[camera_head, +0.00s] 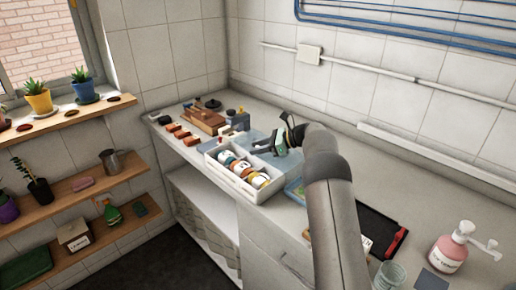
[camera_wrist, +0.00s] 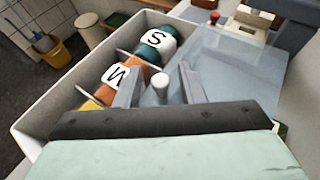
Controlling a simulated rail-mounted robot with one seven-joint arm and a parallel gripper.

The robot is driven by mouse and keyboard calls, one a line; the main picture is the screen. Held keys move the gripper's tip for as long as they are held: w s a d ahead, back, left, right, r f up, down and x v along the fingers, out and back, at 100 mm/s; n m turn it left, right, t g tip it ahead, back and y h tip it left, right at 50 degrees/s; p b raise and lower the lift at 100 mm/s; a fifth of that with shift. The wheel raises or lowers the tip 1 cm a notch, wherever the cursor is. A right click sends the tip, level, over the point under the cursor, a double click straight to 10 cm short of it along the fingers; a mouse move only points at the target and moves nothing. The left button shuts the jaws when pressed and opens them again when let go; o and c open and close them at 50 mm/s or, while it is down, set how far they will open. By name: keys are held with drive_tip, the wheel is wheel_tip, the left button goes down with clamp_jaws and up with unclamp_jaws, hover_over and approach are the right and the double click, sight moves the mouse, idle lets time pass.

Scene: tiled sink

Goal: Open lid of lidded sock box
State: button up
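The sock box (camera_head: 228,180) is a white divided tray on the counter; it also fills the left of the wrist view (camera_wrist: 60,85). Rolled socks with letter labels show uncovered in it, among them a teal one (camera_wrist: 157,45) and an orange one (camera_wrist: 125,76). The pale blue see-through lid (camera_wrist: 235,65) extends away from the socks on the box's wall side; its exact tilt is hard to tell. My gripper (camera_head: 281,142) is at the lid. In the wrist view its fingers (camera_wrist: 160,88) stand apart on either side of a whitish round knob (camera_wrist: 160,80), with visible gaps.
Left of the box are small brown blocks (camera_head: 182,133) and a wooden tray (camera_head: 205,118). To the right are a black tray with red (camera_head: 385,230), a glass (camera_head: 389,275) and a pink soap pump (camera_head: 447,252). The tiled wall closes off the back.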

drive_tip(key=b+v, duration=0.2)
drive_tip(key=v, duration=1.5)
drive_tip(key=shift+b, duration=0.4)
